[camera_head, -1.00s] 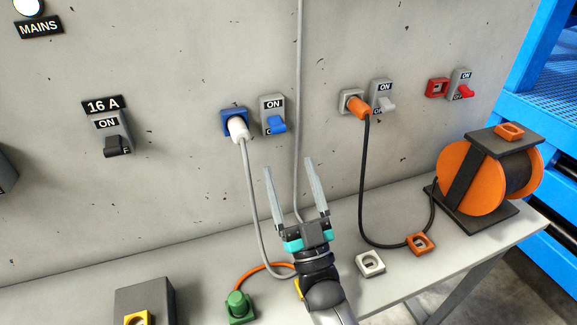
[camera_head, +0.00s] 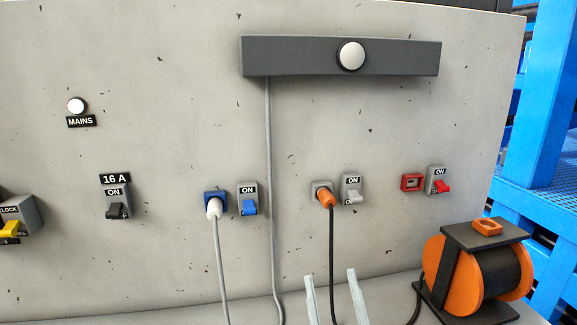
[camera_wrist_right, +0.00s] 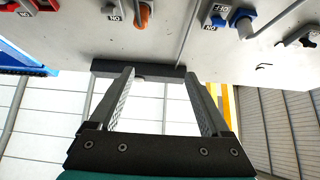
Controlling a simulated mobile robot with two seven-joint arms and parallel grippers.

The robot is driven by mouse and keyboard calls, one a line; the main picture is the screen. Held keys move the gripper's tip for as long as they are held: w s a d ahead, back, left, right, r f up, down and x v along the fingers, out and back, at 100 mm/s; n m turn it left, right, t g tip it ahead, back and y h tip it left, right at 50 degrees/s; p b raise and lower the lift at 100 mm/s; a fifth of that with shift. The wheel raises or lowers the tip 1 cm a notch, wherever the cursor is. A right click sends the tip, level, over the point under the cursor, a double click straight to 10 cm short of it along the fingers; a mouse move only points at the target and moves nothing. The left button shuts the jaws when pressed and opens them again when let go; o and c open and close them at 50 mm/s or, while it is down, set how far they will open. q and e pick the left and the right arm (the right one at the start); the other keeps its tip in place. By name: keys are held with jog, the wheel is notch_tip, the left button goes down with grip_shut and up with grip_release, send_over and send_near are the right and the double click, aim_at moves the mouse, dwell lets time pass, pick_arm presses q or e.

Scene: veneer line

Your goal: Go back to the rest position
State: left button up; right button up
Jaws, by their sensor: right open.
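My right gripper (camera_head: 334,298) shows at the bottom of the head view, only its two pale fingers in the picture. The fingers are apart with nothing between them. In the right wrist view the gripper (camera_wrist_right: 158,75) is also open and empty, its fingers reaching toward a dark bar. The gripper appears in front of the wall, below the socket with the orange plug (camera_head: 325,197). My left gripper is not in view.
The wall carries a white plug (camera_head: 214,208) in a blue socket, several switches, a red socket (camera_head: 412,182) and a dark bar (camera_head: 300,58) with a round white button. An orange cable reel (camera_head: 470,277) stands at the right. Grey and black cables hang down the wall.

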notch_tip(320, 180, down, 12)
jog(key=s+d+g+h, duration=0.1)
jog(key=d+g+h, duration=0.15)
jog(key=g, duration=0.75)
jog(key=s+d+f+g+h, duration=0.15)
jog(key=s+f+g, duration=0.35)
jog(key=s, duration=0.6)
jog(key=s+d+f+g+h, duration=0.1)
jog(key=s+d+f+g, duration=0.15)
jog(key=s+g, duration=0.6)
jog(key=s+f, duration=0.2)
jog(key=f, duration=0.9)
jog(key=s+f, duration=0.3)
jog(key=f, duration=0.8)
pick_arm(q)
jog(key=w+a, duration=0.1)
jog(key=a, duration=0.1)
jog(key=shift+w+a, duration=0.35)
pick_arm(e)
jog(key=s+d+f, duration=0.3)
jog(key=s+f, duration=1.1)
jog(key=s, duration=0.1)
jog(key=shift+g, duration=0.35)
